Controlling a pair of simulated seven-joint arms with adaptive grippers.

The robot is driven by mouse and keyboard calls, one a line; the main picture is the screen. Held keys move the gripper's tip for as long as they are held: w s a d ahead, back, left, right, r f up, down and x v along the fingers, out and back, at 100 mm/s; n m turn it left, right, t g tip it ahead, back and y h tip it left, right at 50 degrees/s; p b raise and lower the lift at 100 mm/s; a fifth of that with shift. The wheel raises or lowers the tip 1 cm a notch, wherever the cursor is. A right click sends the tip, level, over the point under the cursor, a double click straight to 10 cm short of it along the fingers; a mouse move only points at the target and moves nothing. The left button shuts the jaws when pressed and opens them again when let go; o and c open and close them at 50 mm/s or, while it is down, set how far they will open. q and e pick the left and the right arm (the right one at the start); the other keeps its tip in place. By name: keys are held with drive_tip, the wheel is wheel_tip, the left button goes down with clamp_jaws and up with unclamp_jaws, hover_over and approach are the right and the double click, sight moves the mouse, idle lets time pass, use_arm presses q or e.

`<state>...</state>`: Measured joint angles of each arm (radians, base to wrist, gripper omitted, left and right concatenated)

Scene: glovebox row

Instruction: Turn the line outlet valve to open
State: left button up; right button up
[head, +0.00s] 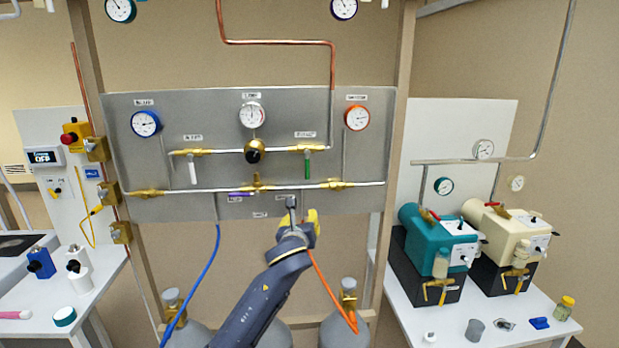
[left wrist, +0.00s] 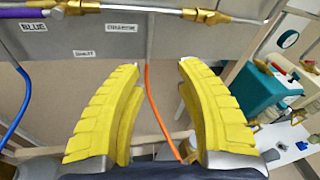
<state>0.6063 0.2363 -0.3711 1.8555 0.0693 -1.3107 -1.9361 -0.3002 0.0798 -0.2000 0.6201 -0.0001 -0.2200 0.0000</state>
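The grey gas panel (head: 360,175) carries several brass valves on two horizontal pipes. A green-handled valve (head: 307,163) at the upper right sits under a small label that I cannot read surely; it may be the line outlet valve. Its handle hangs straight down, across its pipe. My left gripper (head: 303,213) is below the panel's lower pipe, under the green handle and apart from it. In the left wrist view its yellow fingers (left wrist: 158,68) are wide open with nothing between them. My right gripper is not in view.
A white-handled valve (head: 193,172) hangs at the upper left and a purple handle (head: 240,194) lies along the lower pipe. A black regulator knob (head: 254,151) is between the upper valves. An orange hose (head: 332,290) runs down near my left gripper.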

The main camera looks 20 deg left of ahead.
sight(307, 169)
use_arm(q)
wheel_tip(307, 169, up, 11)
drive_tip(key=s+m+t, duration=0.2)
drive_tip(key=m, duration=0.1)
drive_tip(key=shift+y, duration=0.3)
drive_tip(key=w+a, duration=0.1)
drive_tip(key=w, duration=1)
drive_tip(key=w+a, duration=0.1)
drive_tip(key=w, duration=0.4)
drive_tip(key=shift+w+a+f, duration=0.1)
drive_tip(key=shift+w+a, duration=0.25)
drive_tip(key=shift+c, duration=0.2)
clamp_jaws()
